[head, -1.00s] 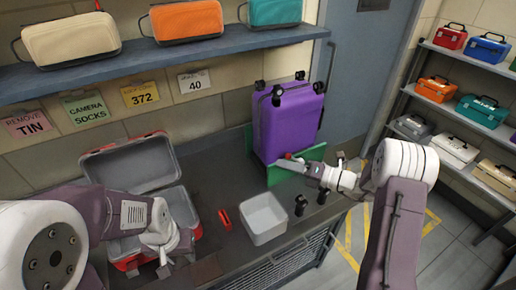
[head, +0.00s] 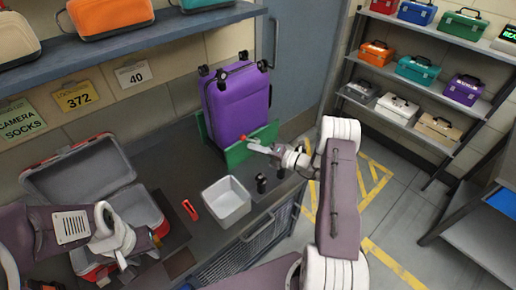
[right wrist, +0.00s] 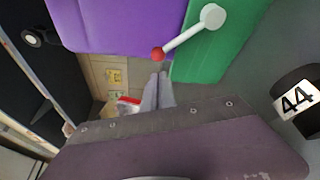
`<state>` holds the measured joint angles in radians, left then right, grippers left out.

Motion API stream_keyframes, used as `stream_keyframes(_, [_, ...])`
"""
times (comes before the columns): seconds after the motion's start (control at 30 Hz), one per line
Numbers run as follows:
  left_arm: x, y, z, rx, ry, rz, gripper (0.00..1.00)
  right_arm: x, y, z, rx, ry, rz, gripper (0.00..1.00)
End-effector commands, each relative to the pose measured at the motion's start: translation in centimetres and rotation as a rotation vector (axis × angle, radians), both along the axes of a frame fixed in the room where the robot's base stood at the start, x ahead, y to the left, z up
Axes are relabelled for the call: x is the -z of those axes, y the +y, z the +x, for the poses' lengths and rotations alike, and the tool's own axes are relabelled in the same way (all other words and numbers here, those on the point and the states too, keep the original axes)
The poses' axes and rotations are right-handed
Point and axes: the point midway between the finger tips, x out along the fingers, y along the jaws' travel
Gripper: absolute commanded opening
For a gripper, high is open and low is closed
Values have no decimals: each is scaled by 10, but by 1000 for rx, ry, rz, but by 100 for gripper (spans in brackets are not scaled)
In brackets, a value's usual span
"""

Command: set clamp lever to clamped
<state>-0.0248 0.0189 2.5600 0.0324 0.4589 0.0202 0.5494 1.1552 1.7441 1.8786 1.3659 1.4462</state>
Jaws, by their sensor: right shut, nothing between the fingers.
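The clamp lever (right wrist: 187,37) is a white bar on a round pivot, fixed to a green panel (right wrist: 218,52) beside the purple suitcase (right wrist: 120,22). Its red knob (right wrist: 158,54) points to the lower left in the right wrist view; the knob also shows in the head view (head: 243,138). My right gripper (right wrist: 159,77) is shut and empty, its fingertips just short of the knob. I cannot tell whether they touch it. My left gripper (head: 131,246) is over the open red-and-grey case, and its fingers are too unclear to read.
The open case (head: 85,168) lies at the left of the dark counter. A red-handled item (head: 190,209), a white bin (head: 227,200) and a small black cylinder (head: 262,184) stand between it and the panel. A shelf with cases (head: 420,75) is at the right.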

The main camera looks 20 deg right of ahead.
Motion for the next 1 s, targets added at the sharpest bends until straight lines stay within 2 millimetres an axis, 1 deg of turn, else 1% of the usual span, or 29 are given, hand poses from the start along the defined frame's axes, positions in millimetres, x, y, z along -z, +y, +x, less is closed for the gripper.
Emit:
stream_keyframes(0.03, [-3, 0, 0, 0, 0, 0, 36, 0, 8, 7, -5, 0, 1, 0])
stream_keyframes(0.13, [-6, 0, 0, 0, 0, 0, 36, 3, 19, 22, -4, 0, -1, 0])
stream_keyframes(0.23, [-7, 0, 0, 0, 0, 0, 36, 5, 28, 33, -2, -1, 0, 0])
stream_keyframes(0.33, [-8, 0, 0, 0, 0, 0, 36, 6, 33, 40, -2, 0, -1, 0])
stream_keyframes(0.47, [-8, 0, 0, 0, 0, 0, 36, 7, 36, 44, 0, 0, 0, 0])
stream_keyframes(0.8, [-8, 0, 0, 0, 0, 0, 36, 7, 35, 44, 0, 1, 3, 0])
stream_keyframes(1.0, [-5, 0, 0, 0, 0, 0, 36, 4, 32, 45, 0, 16, 45, 0])
